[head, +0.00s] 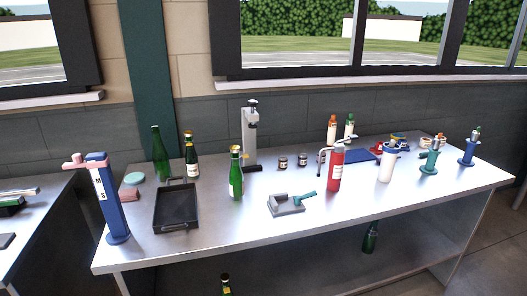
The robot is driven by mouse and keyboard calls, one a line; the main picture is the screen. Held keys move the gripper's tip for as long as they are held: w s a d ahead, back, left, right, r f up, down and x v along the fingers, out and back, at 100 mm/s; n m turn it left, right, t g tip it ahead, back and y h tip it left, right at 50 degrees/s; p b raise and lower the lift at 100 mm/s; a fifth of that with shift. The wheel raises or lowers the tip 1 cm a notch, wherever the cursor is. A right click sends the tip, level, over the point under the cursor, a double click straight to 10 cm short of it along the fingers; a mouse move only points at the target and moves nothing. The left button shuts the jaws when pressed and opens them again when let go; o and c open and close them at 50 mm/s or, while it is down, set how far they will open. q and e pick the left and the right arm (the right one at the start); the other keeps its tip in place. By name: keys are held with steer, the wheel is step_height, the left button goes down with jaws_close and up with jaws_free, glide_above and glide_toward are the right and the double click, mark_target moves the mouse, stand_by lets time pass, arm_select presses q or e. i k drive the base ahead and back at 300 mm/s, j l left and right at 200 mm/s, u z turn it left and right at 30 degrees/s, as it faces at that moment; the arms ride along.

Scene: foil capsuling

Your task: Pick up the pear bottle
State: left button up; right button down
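Several green bottles are in the head view, and I cannot tell which is the pear bottle. One green bottle with a yellow band at its neck and a pale label (236,178) stands upright near the middle of the metal table (245,222). A dark bottle with a white label (192,160) and a plain green bottle (160,155) stand behind the black tray (176,207). Another dark green bottle (371,238) is below the tabletop at right. One more bottle (226,287) is below the front edge, mostly cut off. Neither gripper is in view.
A blue post-like device (109,205) stands at the left end. A tall grey stand (250,140) is behind the middle bottle. A small grey tool with a teal handle (288,204) and a red fire extinguisher (336,170) are to its right. The front strip is clear.

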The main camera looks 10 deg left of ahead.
mark_target(236, 178)
steer(key=i+l, duration=0.45)
steer(key=i+l+u, duration=0.1)
steer(key=i+l, duration=0.3)
steer(key=l, duration=0.25)
steer(key=i+l+u, duration=0.1)
steer(key=u, duration=1.3)
